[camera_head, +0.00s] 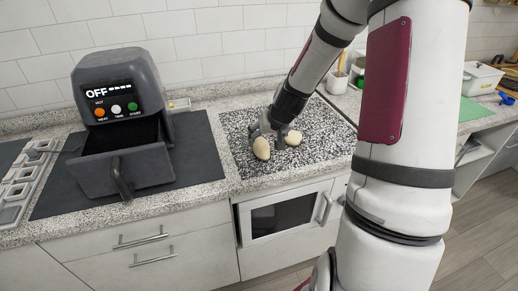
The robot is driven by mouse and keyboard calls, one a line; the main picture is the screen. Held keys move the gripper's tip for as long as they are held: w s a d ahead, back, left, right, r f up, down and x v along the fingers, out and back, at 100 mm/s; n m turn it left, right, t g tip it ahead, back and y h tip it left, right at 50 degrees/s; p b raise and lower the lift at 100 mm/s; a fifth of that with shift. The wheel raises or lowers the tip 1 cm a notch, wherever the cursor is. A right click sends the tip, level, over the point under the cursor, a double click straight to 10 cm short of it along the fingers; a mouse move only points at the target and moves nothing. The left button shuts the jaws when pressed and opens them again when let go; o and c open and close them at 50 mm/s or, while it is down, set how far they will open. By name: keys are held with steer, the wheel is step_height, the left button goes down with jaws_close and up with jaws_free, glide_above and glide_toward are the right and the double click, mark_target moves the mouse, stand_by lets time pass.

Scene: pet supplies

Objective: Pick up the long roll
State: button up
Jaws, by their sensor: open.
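Two pale rolls lie on the speckled black-and-white board on the counter. The left roll (261,148) looks oval and the longer of the two; the other roll (293,138) looks rounder. At this size I cannot be sure which one is the long roll. My gripper (269,134) points down from the upper right, with its fingers spread, low over the board. It is at the rolls, just behind the left one and beside the right one. Neither roll is visibly held. Whether the fingertips touch a roll is too small to tell.
A dark air fryer (121,98) with its drawer (125,172) pulled out stands on a dark mat at the left. A grey rack (20,190) is at the far left edge. A white box (483,80) stands at the far right. My arm hides part of the counter.

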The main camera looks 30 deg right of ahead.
mark_target(263, 144)
steer(key=shift+x, duration=3.65)
steer(key=shift+s+d, duration=0.15)
steer(key=shift+d, duration=0.05)
steer(key=c, duration=1.3)
